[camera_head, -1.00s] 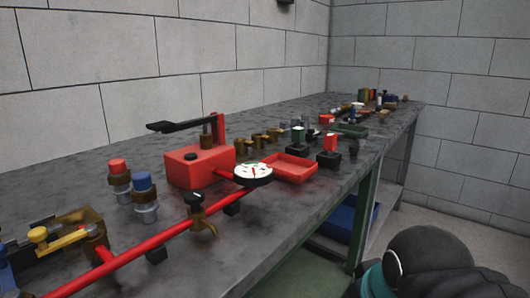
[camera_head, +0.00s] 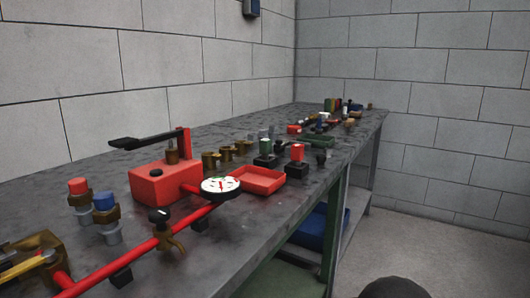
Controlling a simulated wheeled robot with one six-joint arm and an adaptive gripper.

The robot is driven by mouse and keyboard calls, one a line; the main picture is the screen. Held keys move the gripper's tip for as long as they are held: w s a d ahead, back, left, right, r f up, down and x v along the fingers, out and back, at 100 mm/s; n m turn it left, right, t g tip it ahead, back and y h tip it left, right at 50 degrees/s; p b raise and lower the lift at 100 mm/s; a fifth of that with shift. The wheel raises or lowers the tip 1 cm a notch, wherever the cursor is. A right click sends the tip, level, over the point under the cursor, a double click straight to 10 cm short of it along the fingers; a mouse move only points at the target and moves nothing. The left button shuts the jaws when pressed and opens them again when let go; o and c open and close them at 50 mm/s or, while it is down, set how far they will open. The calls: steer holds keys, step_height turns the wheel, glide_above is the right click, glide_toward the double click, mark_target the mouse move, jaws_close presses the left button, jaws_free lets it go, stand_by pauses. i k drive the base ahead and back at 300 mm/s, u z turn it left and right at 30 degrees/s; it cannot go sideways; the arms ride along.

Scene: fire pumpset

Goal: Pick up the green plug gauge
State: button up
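A small green upright piece (camera_head: 265,147), likely the green plug gauge, stands in a black block on the workbench (camera_head: 260,215), right of the brass fittings. A similar red piece (camera_head: 297,153) stands in a black block just to its right. The lower part of the green piece is hidden in its block. My gripper is not in view. Only a dark rounded part of my arm shows at the bottom edge, well apart from the green piece.
A red pump box (camera_head: 165,182) with a black lever, a dial gauge (camera_head: 221,187), a red pipe (camera_head: 140,252) and a red tray (camera_head: 262,180) stand nearer. Floor (camera_head: 440,255) is clear right of the bench.

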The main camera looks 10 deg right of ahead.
mark_target(265, 145)
steer(key=z, duration=1.75)
steer(key=k, duration=0.75)
steer(key=u, duration=1.15)
steer(key=i, duration=0.5)
